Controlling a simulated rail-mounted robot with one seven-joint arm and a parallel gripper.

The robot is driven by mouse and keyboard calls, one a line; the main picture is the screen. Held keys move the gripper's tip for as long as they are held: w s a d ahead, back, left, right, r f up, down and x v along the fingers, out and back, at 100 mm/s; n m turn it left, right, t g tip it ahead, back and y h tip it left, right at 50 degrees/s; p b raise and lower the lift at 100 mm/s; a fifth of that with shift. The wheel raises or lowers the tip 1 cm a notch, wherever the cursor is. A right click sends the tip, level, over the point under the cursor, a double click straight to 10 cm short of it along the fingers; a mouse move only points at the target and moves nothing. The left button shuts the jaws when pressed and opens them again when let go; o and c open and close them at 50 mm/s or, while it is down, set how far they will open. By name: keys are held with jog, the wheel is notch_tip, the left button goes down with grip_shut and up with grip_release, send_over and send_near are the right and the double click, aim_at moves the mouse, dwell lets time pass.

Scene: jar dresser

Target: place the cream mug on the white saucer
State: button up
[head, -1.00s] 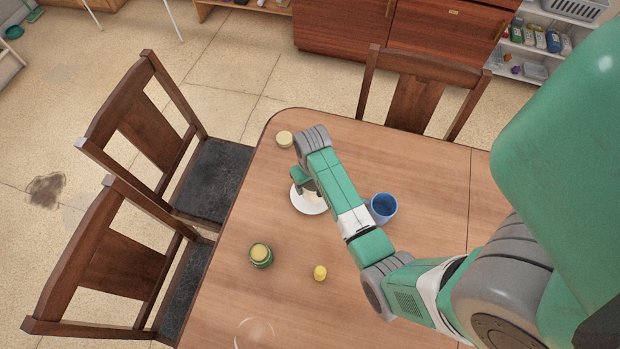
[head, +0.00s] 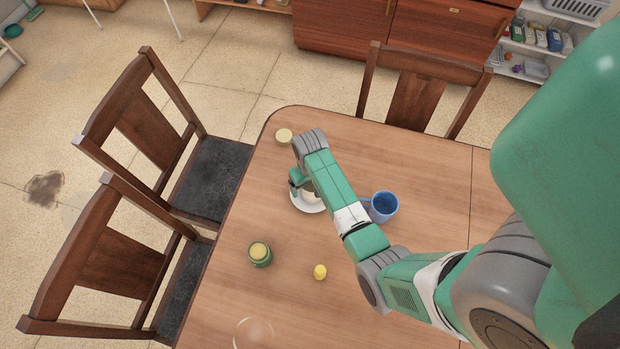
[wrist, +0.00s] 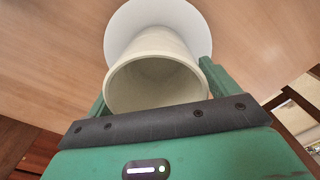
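The cream mug (wrist: 160,45) fills the middle of the wrist view, its open mouth toward the camera, with a green finger close against each side. My gripper (wrist: 152,83) is shut on it. The white saucer (wrist: 118,28) lies just beyond the mug's far end. In the head view the saucer (head: 303,207) is on the table under my gripper (head: 300,186), and a little of the mug (head: 311,198) shows over it. My arm hides much of both. I cannot tell whether the mug's base touches the saucer.
A blue mug (head: 384,208) stands right of the saucer, close to my arm. A green jar (head: 260,254), a small yellow object (head: 320,272) and a clear round object (head: 253,333) are nearer. A cream round item (head: 284,136) stands at the far table edge.

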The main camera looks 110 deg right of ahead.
aim_at(310, 189)
jog(key=shift+r, duration=0.1)
notch_tip(310, 189, up, 12)
jog(key=p, duration=0.2)
jog(key=shift+p, duration=0.35)
